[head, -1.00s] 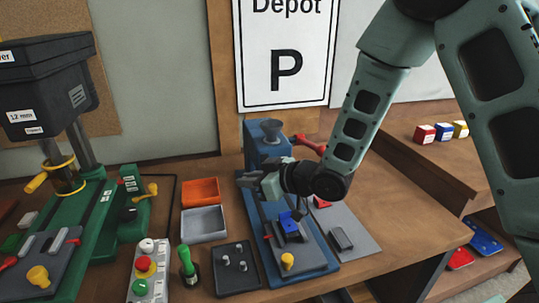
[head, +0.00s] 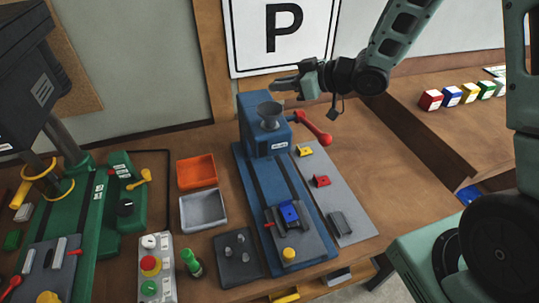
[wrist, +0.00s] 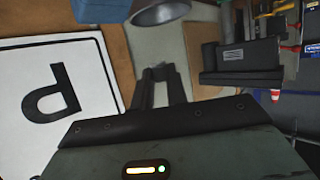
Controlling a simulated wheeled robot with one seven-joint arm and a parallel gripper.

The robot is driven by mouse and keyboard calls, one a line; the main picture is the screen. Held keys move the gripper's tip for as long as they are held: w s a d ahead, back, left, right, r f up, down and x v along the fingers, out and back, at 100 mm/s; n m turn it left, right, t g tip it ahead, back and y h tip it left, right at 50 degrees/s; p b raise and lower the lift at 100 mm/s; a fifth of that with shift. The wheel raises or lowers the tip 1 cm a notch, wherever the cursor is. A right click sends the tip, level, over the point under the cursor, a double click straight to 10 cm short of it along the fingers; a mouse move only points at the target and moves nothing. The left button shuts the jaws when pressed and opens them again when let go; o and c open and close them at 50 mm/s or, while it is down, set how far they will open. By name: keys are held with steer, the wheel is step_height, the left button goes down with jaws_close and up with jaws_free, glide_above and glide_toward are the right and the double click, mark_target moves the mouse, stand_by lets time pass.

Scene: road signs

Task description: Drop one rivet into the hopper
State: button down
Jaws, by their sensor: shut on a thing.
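The grey hopper (head: 269,113) is a funnel on top of the blue press (head: 268,140). Its round rim also shows at the top of the wrist view (wrist: 160,12). My gripper (head: 276,84) is above and slightly behind the hopper rim in the head view, pointing left. Its fingers (wrist: 163,76) are close together, shut on what appears to be a rivet. That small piece is too hidden between the fingertips to make out.
A red-handled lever (head: 314,127) sticks out right of the press. A blue bracket (head: 288,212) sits in the fixture on the press bed. An orange bin (head: 196,171) and a grey bin (head: 203,210) stand to the left. The "P" sign (head: 320,50) is behind.

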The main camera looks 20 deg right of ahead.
mark_target(282, 111)
step_height(282, 111, down, 5)
steer(key=b, duration=0.3)
steer(key=shift+r, duration=0.1)
steer(key=c, duration=1.3)
jaws_free()
steer(key=b+v, duration=0.3)
steer(key=v, duration=1.4)
steer(key=shift+s+d+r, duration=0.1)
steer(key=shift+s+r, duration=0.05)
